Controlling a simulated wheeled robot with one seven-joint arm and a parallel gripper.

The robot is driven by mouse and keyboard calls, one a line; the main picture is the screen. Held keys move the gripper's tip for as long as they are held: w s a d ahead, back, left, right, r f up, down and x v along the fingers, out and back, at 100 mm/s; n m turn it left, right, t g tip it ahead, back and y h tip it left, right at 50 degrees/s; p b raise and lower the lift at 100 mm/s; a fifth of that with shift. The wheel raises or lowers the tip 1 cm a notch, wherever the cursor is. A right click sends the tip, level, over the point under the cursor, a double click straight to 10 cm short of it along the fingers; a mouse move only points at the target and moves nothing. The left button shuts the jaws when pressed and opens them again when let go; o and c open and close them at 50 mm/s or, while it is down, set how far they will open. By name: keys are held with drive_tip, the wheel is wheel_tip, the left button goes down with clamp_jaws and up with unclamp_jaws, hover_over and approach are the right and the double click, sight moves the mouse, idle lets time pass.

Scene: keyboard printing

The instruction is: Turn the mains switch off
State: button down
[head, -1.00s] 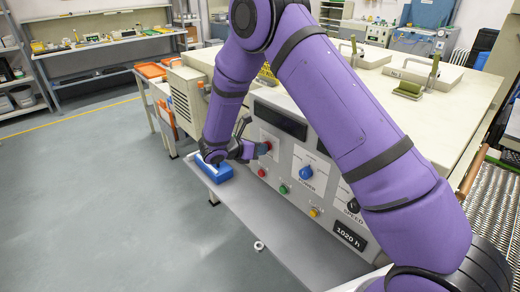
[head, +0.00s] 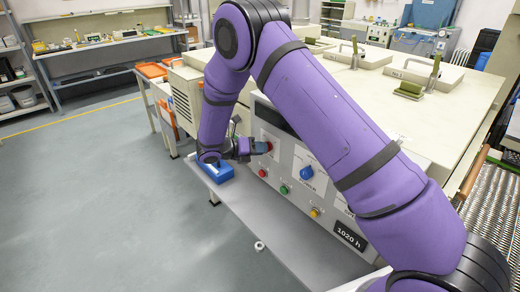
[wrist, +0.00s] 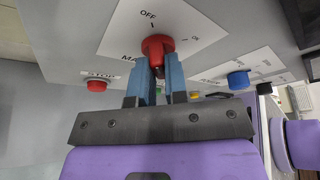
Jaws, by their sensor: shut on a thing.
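The mains switch is a red knob (wrist: 157,44) on a white label plate, with OFF printed above it and ON to its upper right in the wrist view. My gripper (wrist: 158,72) has its two blue fingers shut on the knob from either side. The fingers hide part of the knob, and I cannot tell clearly which mark it points to. In the head view my gripper (head: 261,147) is at the left part of the machine's front panel, and only a bit of the red knob (head: 269,146) shows at its tips.
A red stop button (wrist: 96,85) sits left of the switch in the wrist view, and a blue power knob (wrist: 238,79) to its right. Green (head: 283,189) and yellow (head: 315,212) buttons are lower on the panel. A blue object (head: 216,171) lies on the grey ledge (head: 270,225) below.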

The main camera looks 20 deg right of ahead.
idle(0.3)
drive_tip(key=c, duration=1.1)
unclamp_jaws()
drive_tip(key=shift+c, duration=0.2)
drive_tip(key=shift+a, duration=0.1)
drive_tip(key=v, duration=1)
drive_tip(key=shift+a, duration=0.35)
drive_tip(key=shift+r, duration=0.15)
